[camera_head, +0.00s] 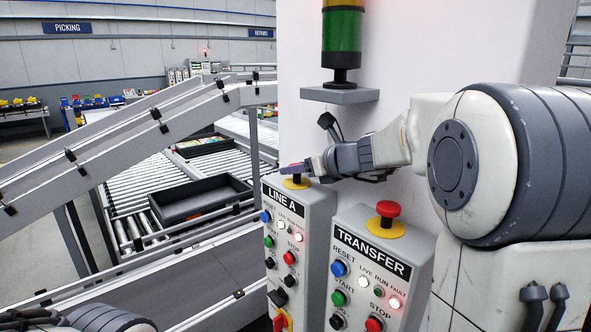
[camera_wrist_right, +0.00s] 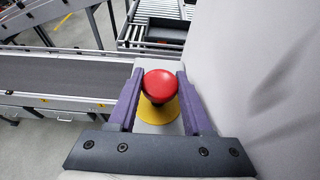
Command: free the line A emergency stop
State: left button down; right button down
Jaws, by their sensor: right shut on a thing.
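The LINE A box (camera_head: 305,225) stands left of the TRANSFER box in the head view. Its emergency stop is a red mushroom button (camera_wrist_right: 158,84) on a yellow collar (camera_wrist_right: 161,112), seen from above in the right wrist view. My right gripper (camera_head: 294,169) reaches in from the right over the box top. Its purple fingers are shut on the red button, one on each side. In the head view the fingers mostly hide the button; the yellow collar shows below them. My left gripper is out of view; only part of my left arm shows at the lower left.
The TRANSFER box (camera_head: 383,262) with its own red emergency stop (camera_head: 388,209) stands close on the right. A stack light (camera_head: 342,35) on a bracket rises behind, before a pale cabinet wall. A conveyor with a dark tray (camera_head: 200,198) lies to the left.

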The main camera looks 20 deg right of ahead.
jog(key=shift+r, duration=0.25)
jog(key=c, duration=0.6)
grip_release()
jog(key=shift+r, duration=0.1)
jog(key=b+v, duration=0.1)
jog(key=v, duration=0.4)
jog(key=shift+s+b, duration=0.15)
jog(key=shift+b, duration=0.2)
jog(key=s+d+b, duration=0.1)
jog(key=s, duration=0.2)
jog(key=s+d+b, duration=0.1)
jog(key=s, duration=0.2)
jog(key=s+d+b, duration=0.1)
jog(key=s, duration=0.2)
jog(key=shift+s+d+f, duration=0.2)
jog(key=shift+s+d, duration=0.15)
jog(key=shift+s, duration=0.05)
jog(key=shift+s+d+r+b, duration=0.15)
jog(key=shift+s+b, duration=0.15)
jog(key=shift+s, duration=0.35)
